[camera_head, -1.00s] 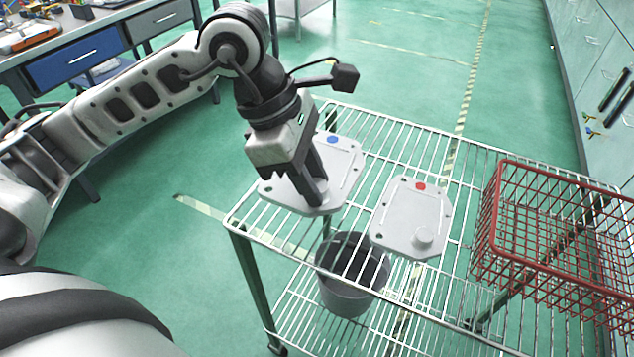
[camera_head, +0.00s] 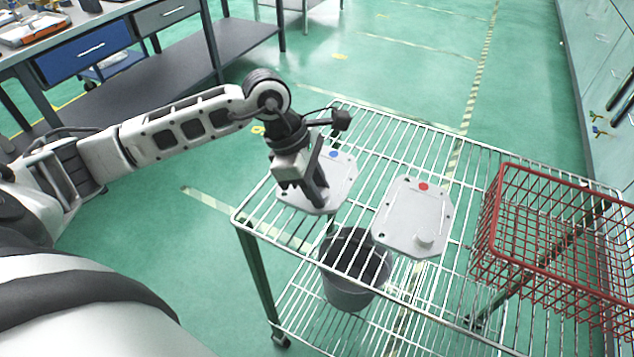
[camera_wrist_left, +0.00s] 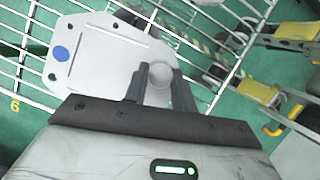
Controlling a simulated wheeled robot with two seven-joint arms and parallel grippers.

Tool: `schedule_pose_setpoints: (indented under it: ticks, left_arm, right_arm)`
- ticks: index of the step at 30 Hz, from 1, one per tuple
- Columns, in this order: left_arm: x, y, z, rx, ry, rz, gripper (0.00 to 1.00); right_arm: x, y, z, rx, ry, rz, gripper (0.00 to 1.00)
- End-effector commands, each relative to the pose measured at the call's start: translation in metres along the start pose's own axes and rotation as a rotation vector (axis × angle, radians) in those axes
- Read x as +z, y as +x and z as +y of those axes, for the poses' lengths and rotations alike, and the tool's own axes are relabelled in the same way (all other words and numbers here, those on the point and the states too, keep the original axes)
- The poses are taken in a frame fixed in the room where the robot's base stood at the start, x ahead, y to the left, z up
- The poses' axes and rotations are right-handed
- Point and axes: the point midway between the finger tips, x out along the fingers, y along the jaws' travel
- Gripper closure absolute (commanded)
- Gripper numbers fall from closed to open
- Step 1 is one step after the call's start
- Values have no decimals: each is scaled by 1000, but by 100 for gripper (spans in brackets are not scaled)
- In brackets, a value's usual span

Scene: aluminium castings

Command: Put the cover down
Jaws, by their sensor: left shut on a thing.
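A light grey cover with a blue dot (camera_head: 342,172) is at the left end of the wire rack (camera_head: 385,125). My left gripper (camera_head: 318,200) points down at its near side and is shut on its round knob. In the left wrist view the two fingers (camera_wrist_left: 158,88) stand on either side of the knob, and the cover (camera_wrist_left: 100,58) spreads out beyond them over the wires. The cover looks about level; I cannot tell whether it touches the rack. A second cover, with a red dot (camera_head: 408,214), lies to the right on the rack, its knob free. My right gripper is out of view.
A red wire basket (camera_head: 545,265) stands on the right part of the rack. A grey bucket (camera_head: 350,292) is on the lower shelf. Bare wires lie behind the two covers. A workbench with a blue drawer (camera_head: 85,52) is at the far left.

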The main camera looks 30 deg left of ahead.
Motion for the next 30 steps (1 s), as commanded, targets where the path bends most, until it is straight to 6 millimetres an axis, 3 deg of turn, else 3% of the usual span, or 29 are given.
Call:
schedule_pose_setpoints:
  ticks: [6,7,9,21,30]
  left_arm:
    - [-1,4,1,3,0,-2,100]
    - [-1,3,0,1,-1,0,66]
    - [-1,2,0,0,-1,0,52]
    - [0,-6,1,4,-1,0,52]
    - [0,-67,2,8,0,0,52]
  right_arm:
    - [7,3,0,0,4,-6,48]
    - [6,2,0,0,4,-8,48]
    - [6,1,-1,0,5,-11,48]
    - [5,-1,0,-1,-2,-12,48]
    - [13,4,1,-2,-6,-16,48]
